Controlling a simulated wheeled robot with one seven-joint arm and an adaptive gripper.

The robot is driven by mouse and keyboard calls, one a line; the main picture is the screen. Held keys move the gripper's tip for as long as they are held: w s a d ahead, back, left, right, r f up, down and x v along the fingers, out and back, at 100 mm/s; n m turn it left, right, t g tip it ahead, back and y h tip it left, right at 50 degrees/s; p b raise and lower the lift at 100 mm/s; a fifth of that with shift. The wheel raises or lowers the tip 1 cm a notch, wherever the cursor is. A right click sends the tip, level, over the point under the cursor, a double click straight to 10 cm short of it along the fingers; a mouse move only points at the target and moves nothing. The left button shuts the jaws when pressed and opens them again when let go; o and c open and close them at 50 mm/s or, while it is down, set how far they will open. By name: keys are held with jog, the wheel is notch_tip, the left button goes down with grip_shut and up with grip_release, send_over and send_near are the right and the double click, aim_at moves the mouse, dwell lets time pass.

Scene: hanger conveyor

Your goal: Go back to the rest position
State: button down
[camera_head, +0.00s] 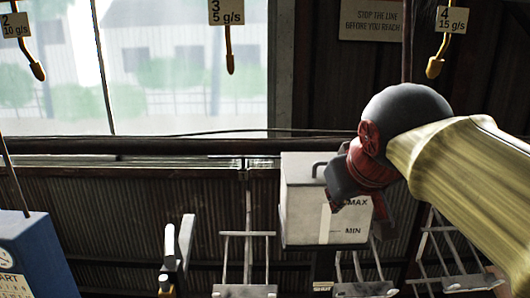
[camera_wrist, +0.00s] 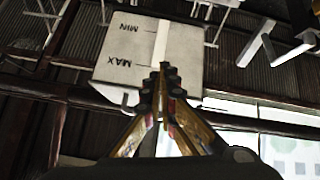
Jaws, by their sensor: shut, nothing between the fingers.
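My gripper (camera_wrist: 164,72) shows in the wrist view with its two yellow-and-black fingers together and nothing between them. In the head view my arm reaches in from the right, and its wrist hides part of the white container behind it. That container (camera_head: 305,205) has MAX and MIN marks and a handle on top. It also shows upside down in the wrist view (camera_wrist: 125,45), beyond my fingertips. I cannot tell how far my fingers are from it. The fingers themselves are not clear in the head view.
Numbered hooks hang above: hook 2 (camera_head: 37,70), hook 3 (camera_head: 230,62) and hook 4 (camera_head: 435,66). A sign (camera_head: 372,20) reads "stop the line before you reach". A blue box (camera_head: 38,250) stands at lower left. White hanger frames (camera_head: 246,291) stand along the bottom.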

jog(key=s+d+f+g+b, duration=0.1)
jog(key=s+f+b, duration=0.2)
jog(key=f, duration=0.9)
jog(key=s+d+f+m+g+b, duration=0.1)
jog(key=s+f+b, duration=0.2)
jog(key=s+f, duration=0.6)
jog(key=s+d+f+m+g+b, duration=0.1)
jog(key=s+f+b, duration=0.2)
jog(key=f, duration=1.3)
jog(key=s, duration=0.3)
jog(key=shift+d+g+y, duration=0.2)
jog(key=shift+g+y, duration=0.1)
